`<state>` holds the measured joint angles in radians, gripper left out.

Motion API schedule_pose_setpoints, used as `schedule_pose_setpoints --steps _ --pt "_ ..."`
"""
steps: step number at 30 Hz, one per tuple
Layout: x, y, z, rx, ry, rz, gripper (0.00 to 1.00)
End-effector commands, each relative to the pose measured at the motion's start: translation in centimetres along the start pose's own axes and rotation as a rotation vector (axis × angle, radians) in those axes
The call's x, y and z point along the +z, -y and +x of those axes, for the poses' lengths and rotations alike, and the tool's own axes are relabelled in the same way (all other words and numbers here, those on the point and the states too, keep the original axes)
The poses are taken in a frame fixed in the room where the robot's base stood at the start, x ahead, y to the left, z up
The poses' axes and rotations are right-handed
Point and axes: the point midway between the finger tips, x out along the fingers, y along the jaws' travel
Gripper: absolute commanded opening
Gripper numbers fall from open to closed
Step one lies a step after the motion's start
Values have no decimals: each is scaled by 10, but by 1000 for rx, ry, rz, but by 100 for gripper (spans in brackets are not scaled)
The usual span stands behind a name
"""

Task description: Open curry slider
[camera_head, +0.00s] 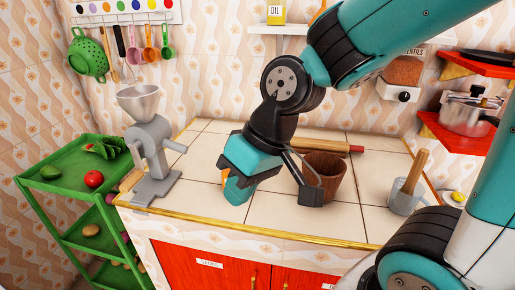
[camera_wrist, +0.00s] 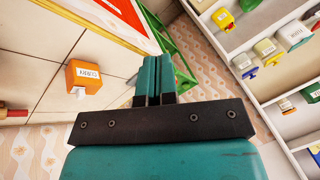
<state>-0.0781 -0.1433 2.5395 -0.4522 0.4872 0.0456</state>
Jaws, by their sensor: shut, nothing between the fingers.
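The curry box (camera_wrist: 84,78) is a small orange block with a white label reading CURRY and a white piece at its lower edge, perhaps the slider. It shows in the wrist view, left of my gripper (camera_wrist: 152,62) and apart from it, against the tiled counter. My teal fingers are together with nothing between them. In the head view my gripper (camera_head: 238,190) is low over the counter's front left part.
A grey grinder (camera_head: 150,150) stands left of my gripper, and a brown wooden pot (camera_head: 323,175) right of it. A rolling pin (camera_head: 318,146) lies behind. A mortar (camera_head: 404,200) stands at the right. A green trolley (camera_head: 68,185) is at the left. The wrist view shows shelves of dispensers (camera_wrist: 265,50).

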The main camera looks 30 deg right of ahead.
Motion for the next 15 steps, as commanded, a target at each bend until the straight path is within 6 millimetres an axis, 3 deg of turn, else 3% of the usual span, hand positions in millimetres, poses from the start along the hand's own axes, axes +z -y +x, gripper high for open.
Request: schedule_pose_setpoints --steps 1,3,6,9,12,15 --pt "-20 -26 -4 19 -56 120 0" --pt "-41 -66 -5 50 -151 273 0" --pt "-58 -125 -8 101 -280 465 0" --pt "-62 -176 -13 152 -384 614 0" --pt "-60 -210 -17 188 -457 707 0" --pt "-58 -228 -18 208 -492 751 0"
